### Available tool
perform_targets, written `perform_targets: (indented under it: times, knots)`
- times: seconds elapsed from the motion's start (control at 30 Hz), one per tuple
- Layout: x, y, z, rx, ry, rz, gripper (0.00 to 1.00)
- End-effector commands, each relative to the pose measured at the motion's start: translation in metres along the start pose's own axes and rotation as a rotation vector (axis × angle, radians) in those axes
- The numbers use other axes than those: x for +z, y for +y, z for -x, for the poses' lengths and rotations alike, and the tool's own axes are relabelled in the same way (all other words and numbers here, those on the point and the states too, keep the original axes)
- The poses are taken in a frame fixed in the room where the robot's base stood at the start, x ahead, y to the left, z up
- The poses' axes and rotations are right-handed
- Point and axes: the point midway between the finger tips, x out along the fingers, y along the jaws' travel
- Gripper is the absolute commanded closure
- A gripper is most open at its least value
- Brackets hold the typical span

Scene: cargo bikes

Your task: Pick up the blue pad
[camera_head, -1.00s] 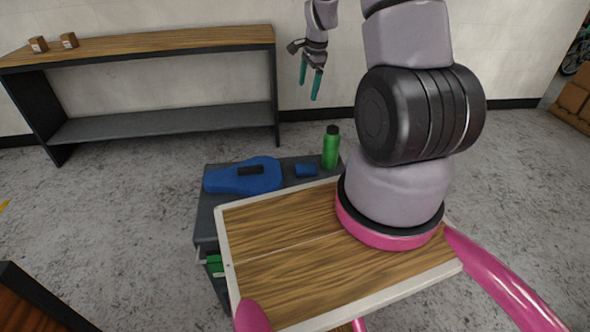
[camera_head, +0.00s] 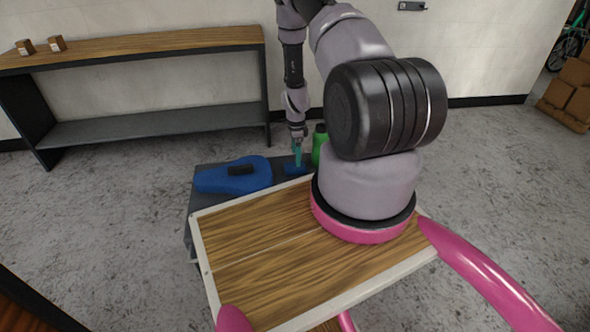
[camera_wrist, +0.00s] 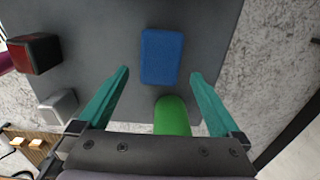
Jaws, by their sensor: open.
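The blue pad (camera_head: 294,169) lies flat on the dark grey cart top, and it shows as a blue rounded rectangle in the wrist view (camera_wrist: 162,56). My gripper (camera_head: 298,156) has teal fingers and points down over the pad in the head view, partly covering it. In the wrist view my gripper (camera_wrist: 160,73) is open and empty, with one finger on each side of the pad's near end. I cannot tell the height left between fingertips and pad.
A green bottle (camera_head: 319,146) stands close beside the pad; a green rounded shape (camera_wrist: 171,116) shows between my fingers. A blue case (camera_head: 234,175) lies left on the cart. A red-and-black block (camera_wrist: 36,54) and a grey block (camera_wrist: 58,106) show in the wrist view.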

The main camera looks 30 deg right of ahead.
Motion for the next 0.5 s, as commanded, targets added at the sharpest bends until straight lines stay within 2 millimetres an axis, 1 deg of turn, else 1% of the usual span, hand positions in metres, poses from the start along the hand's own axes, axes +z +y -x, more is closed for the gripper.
perform_targets:
  times: [0.07,0.3,0.4,0.5]
  knots:
    - [0.001,0.000,-0.007,0.002,0.000,0.000,0.00]
    - [0.003,-0.001,-0.042,0.001,0.000,0.000,0.00]
    - [0.003,-0.001,-0.051,0.002,0.000,0.001,0.00]
    - [0.003,-0.001,-0.053,0.000,0.000,0.001,0.00]
